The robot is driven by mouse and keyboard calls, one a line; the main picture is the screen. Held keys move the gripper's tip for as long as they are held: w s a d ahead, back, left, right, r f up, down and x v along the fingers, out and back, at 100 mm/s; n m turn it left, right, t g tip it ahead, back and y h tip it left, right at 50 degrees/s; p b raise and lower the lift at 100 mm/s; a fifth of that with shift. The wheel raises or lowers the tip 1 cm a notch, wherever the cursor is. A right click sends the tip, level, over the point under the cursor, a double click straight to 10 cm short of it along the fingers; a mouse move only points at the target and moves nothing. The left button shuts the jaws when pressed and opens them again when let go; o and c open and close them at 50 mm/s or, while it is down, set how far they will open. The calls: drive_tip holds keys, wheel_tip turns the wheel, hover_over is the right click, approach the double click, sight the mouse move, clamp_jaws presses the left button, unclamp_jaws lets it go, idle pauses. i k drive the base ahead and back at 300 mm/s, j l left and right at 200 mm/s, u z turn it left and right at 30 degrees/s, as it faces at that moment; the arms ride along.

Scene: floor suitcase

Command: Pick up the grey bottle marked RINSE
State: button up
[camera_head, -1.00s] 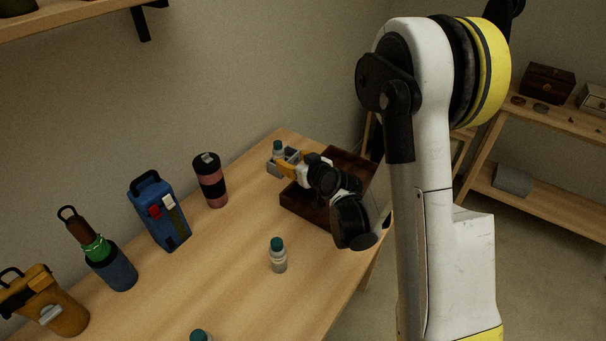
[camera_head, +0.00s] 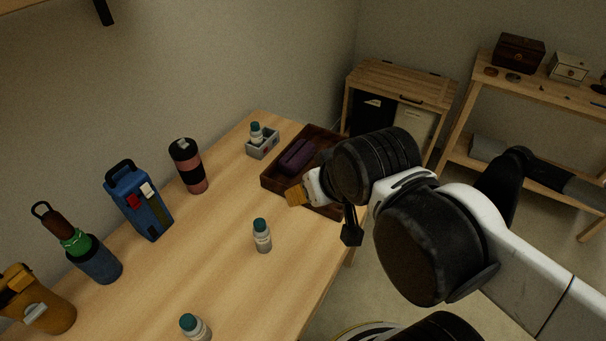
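Three small grey bottles with teal caps are in view. One bottle (camera_head: 257,134) stands upright in a small grey holder (camera_head: 263,150) at the far end of the table. A second bottle (camera_head: 262,237) stands upright on the open middle of the table. A third bottle (camera_head: 195,328) is at the bottom edge and partly cut off. Their labels are too small to read, so I cannot tell which says RINSE. My gripper (camera_head: 295,196) is over the near edge of the dark wooden tray, apart from all bottles. Its yellow fingertip shows, but the rest is hidden behind my arm.
The dark wooden tray (camera_head: 276,185) holds a purple case (camera_head: 297,156). A pink and black tumbler (camera_head: 188,168), a blue case (camera_head: 139,205), a blue holder with a green-banded bottle (camera_head: 95,262) and a yellow container (camera_head: 43,308) line the wall side. Table around the middle bottle is clear.

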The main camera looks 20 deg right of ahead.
sight(260, 230)
drive_tip(key=k+j+z, duration=0.1)
drive_tip(key=k+z, duration=0.6)
drive_tip(key=k+l+z, duration=0.15)
drive_tip(key=k+z, duration=0.2)
drive_tip(key=k, duration=0.15)
